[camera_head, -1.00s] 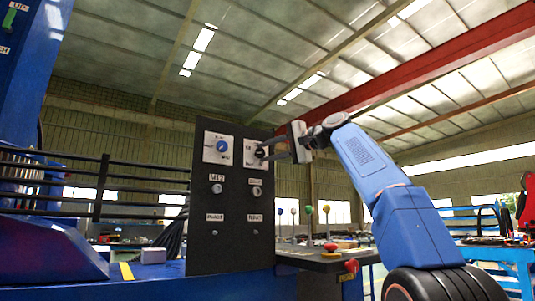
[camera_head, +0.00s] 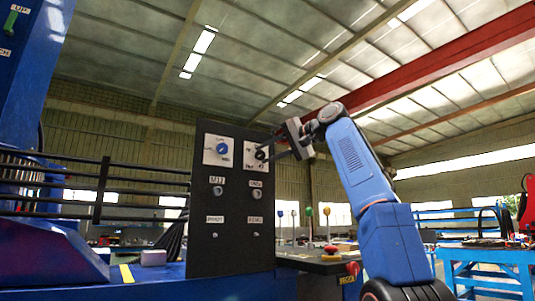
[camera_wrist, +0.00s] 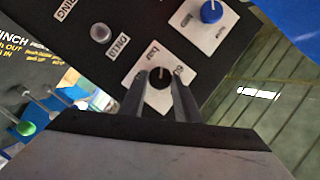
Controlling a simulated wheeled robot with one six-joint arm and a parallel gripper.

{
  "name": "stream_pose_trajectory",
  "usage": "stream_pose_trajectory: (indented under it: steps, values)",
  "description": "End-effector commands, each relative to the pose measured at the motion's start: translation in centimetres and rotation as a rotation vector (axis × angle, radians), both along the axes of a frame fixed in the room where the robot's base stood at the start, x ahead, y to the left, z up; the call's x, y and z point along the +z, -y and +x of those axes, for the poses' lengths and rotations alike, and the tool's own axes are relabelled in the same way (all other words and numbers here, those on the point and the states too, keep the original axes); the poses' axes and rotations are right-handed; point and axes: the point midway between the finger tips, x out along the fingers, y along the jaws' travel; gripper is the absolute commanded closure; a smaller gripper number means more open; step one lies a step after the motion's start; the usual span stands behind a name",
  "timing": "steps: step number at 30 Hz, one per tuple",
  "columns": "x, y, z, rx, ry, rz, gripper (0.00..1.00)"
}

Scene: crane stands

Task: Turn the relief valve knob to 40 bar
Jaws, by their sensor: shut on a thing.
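The relief valve knob (camera_wrist: 159,78) is a black round knob with a pale pointer mark, on a white scale plate (camera_wrist: 141,76) with partly legible markings. In the head view the same knob (camera_head: 260,155) sits at the upper right of the black panel (camera_head: 232,210). My gripper (camera_wrist: 160,84) has one finger on each side of the knob and is shut on it. In the head view my gripper (camera_head: 270,153) reaches the panel from the right. The exact reading of the pointer is too small to tell.
A blue knob (camera_head: 222,148) on its own white plate is left of the black knob, and also shows in the wrist view (camera_wrist: 211,11). Round fittings sit below on the panel. Levers with coloured balls (camera_head: 309,211) and a red button (camera_head: 331,249) stand to the right.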

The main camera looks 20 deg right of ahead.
Motion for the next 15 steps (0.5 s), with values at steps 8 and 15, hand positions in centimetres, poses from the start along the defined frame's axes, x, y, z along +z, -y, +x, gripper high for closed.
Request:
stream_pose_trajectory:
  steps: [8,15]
  values:
    - [-0.24,-0.01,0.1,0.002,-0.006,-0.003,0.93]
    - [-0.16,0.0,0.07,0.001,-0.004,-0.002,0.53]
